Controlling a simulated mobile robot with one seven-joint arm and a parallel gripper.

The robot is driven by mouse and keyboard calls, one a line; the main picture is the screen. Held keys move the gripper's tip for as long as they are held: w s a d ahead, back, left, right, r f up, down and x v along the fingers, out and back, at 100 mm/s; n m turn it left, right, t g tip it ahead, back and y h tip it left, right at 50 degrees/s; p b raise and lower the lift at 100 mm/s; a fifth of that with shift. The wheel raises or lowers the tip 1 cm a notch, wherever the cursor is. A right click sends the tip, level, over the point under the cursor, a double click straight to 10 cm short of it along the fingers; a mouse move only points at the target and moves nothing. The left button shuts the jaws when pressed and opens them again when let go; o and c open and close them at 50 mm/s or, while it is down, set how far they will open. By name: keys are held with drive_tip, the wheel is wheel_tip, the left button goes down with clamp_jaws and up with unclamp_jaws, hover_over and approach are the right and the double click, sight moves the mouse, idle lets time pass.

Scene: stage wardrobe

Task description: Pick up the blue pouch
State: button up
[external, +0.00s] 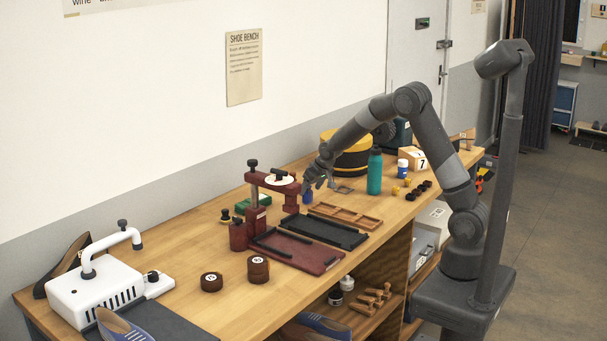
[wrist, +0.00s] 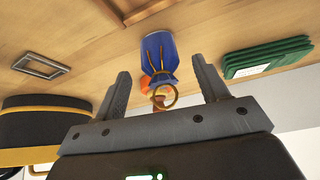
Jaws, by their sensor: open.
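The blue pouch (wrist: 158,52) stands on the wooden bench, with a tied cord and a gold ring at its end nearest the camera in the wrist view. In the external view the pouch (external: 308,196) is a small blue shape just under my gripper (external: 318,182), partly hidden by it. In the wrist view my gripper (wrist: 160,90) is open, one finger to each side of the pouch's tied end. Both fingers look clear of the pouch. Something orange shows behind the ring, partly hidden.
Near the pouch are a green stack (wrist: 268,57), a metal frame (wrist: 37,66), a black-and-yellow round box (wrist: 45,118) and a wooden tray (external: 345,216). A red press (external: 262,205) stands left of my gripper, a teal bottle (external: 375,173) right of it.

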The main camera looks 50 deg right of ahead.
drive_tip(key=shift+x, duration=1.4)
drive_tip(key=c, duration=1.1)
drive_tip(key=shift+o, duration=0.2)
drive_tip(key=shift+r, duration=0.1)
